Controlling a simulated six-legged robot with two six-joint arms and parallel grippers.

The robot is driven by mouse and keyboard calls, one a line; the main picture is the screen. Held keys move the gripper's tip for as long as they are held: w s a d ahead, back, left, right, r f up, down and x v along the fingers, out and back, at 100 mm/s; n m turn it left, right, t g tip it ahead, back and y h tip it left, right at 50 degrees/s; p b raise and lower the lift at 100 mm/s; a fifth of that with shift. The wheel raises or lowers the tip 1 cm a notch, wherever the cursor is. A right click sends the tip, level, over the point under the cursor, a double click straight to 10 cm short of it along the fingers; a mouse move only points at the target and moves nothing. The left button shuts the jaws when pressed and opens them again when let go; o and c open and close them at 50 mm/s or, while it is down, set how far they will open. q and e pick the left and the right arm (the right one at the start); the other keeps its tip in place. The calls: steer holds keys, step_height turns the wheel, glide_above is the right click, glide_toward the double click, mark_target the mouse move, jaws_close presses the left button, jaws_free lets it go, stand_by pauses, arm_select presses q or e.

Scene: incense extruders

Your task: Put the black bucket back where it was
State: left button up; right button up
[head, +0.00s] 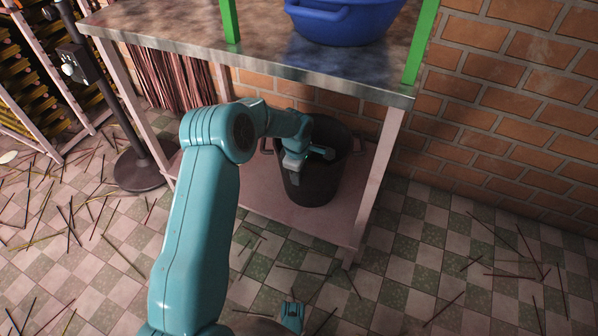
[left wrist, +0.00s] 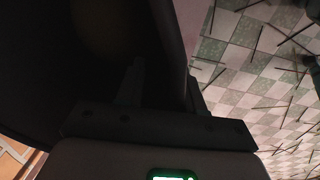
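The black bucket (head: 318,186) stands upright on the pink lower shelf (head: 253,198) of the metal-topped table. My left gripper (head: 294,164) is at the bucket's near rim. In the left wrist view, the dark bucket wall (left wrist: 172,45) runs between the two fingers of my left gripper (left wrist: 165,85). One finger is on the inner side and one on the outer side. The fingers are apart, with a dark gap beside the inner finger; firm contact is not visible.
A blue basin (head: 345,22) sits on the metal tabletop (head: 270,55), between green posts. Table legs (head: 378,180) flank the shelf. A stand with a round base (head: 140,170) is at left. Thin sticks lie scattered over the checkered floor. A brick wall (head: 500,110) is behind.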

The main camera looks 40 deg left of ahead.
arm_select(q)
step_height(320, 180, up, 8)
steer(key=p, duration=0.3)
steer(key=shift+s+f, duration=0.2)
steer(key=shift+s, duration=0.15)
